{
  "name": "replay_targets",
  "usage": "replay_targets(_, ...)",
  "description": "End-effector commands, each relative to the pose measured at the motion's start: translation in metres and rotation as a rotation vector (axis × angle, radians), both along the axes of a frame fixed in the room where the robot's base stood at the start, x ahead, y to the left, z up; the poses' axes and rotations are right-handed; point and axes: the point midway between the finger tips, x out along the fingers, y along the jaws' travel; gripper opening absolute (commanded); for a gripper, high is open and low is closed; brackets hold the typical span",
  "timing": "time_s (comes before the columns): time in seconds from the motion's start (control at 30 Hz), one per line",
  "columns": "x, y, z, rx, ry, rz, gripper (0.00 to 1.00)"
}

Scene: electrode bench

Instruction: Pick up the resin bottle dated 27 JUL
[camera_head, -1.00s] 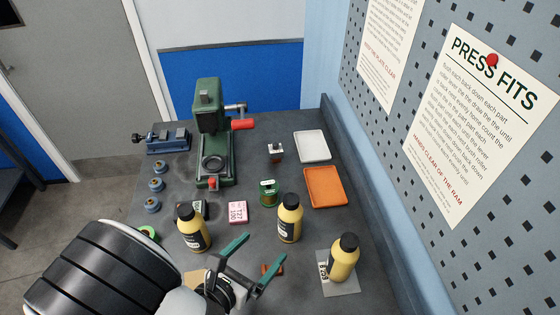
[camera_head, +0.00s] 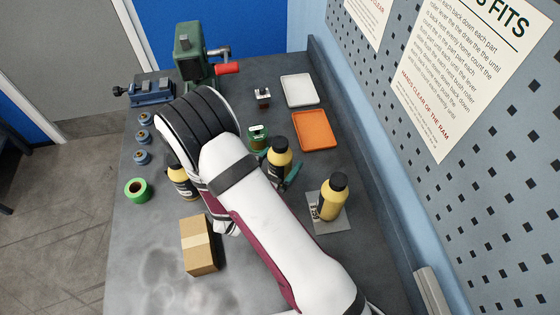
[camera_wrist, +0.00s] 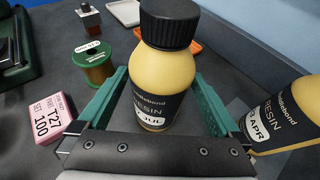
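A yellow resin bottle with a black cap (camera_head: 279,160) stands upright at the middle of the bench. In the wrist view this bottle (camera_wrist: 166,82) has a black label ending in "JUL"; the day number is not clear. My gripper (camera_wrist: 160,88) is open, with its green fingers on either side of the bottle and small gaps visible low down. In the head view my arm hides most of my gripper (camera_head: 281,168). A second resin bottle (camera_head: 333,200) stands on a grey plate to the right; its label (camera_wrist: 266,126) reads "APR". A third bottle (camera_head: 180,180) is partly behind my arm, its date hidden.
A green spool (camera_wrist: 95,66) and a pink "T27 100" block (camera_wrist: 47,118) lie left of the bottle. An orange tray (camera_head: 311,130) and a white tray (camera_head: 299,90) sit behind. A cardboard box (camera_head: 198,246) and green tape roll (camera_head: 138,190) are at the front left.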

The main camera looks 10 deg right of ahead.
Motion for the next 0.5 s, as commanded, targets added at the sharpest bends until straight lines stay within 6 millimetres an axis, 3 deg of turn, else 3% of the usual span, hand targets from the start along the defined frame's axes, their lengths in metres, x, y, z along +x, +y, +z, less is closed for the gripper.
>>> replay_targets(0.07, -0.0001, 0.0001, 0.0002, 0.0, 0.0, 0.0, 0.86)
replay_targets(0.5, -0.0003, 0.0002, 0.0004, 0.0, 0.0, 0.0, 0.06)
